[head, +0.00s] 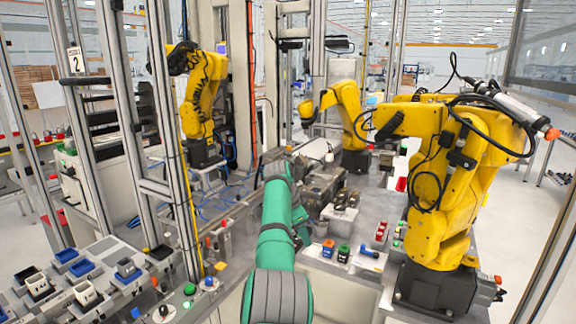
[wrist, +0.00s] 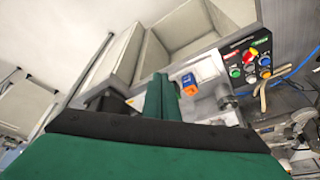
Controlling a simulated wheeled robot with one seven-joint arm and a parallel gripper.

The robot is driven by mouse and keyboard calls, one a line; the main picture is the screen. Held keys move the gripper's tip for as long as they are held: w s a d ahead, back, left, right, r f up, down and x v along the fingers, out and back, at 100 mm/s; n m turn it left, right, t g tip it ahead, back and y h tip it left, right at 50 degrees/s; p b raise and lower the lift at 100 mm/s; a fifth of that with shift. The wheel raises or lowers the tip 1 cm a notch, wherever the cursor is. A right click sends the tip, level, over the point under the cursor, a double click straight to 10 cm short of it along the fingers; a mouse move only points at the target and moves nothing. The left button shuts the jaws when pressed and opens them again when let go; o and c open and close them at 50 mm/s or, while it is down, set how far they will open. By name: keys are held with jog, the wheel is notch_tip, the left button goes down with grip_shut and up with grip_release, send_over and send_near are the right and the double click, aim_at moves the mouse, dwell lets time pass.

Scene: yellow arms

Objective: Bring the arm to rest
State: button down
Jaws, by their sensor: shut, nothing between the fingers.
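My green arm (head: 275,235) reaches forward over the grey workbench in the head view, with grey bands at its joints. My gripper (wrist: 160,92) shows in the wrist view as green fingers that are together, with nothing between them. In the head view its fingertips cannot be made out behind the arm. A blue and orange block (wrist: 189,84) lies beyond the fingers in the wrist view, apart from them as far as I can tell; it also shows in the head view (head: 328,248).
A large yellow arm (head: 440,180) stands close on the right; two smaller ones (head: 203,100) (head: 345,110) stand farther back. Metal posts (head: 110,120) rise on the left. Grey bins (wrist: 190,35) and a button panel (wrist: 250,65) lie past my fingers. Open floor shows at far right.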

notch_tip(320, 180, down, 33)
jog(key=s+d+n+t, duration=0.3)
jog(key=n, duration=0.1)
jog(key=s+a+f+n+t+y, duration=0.1)
jog(key=s+f+n+t, duration=0.3)
jog(key=s+f, duration=1.45)
jog(key=s+a+r+n+t+y, duration=0.1)
jog(key=s+a+r+n+t, duration=0.1)
jog(key=s, duration=1.2)
jog(key=s+a+r+n+t+y, duration=0.1)
jog(key=s+a+r+n, duration=0.15)
jog(key=s, duration=1.05)
jog(key=s+a+r+n+t, duration=0.1)
jog(key=s+r+t, duration=0.1)
jog(key=s+r, duration=0.8)
jog(key=s+a+r+t, duration=0.1)
jog(key=s+a+r, duration=0.1)
jog(key=s+r, duration=0.7)
notch_tip(320, 180, up, 7)
jog(key=shift+s+r+n+t+y, duration=0.1)
jog(key=shift+s+n+t+y, duration=0.25)
jog(key=shift+t+y, duration=0.05)
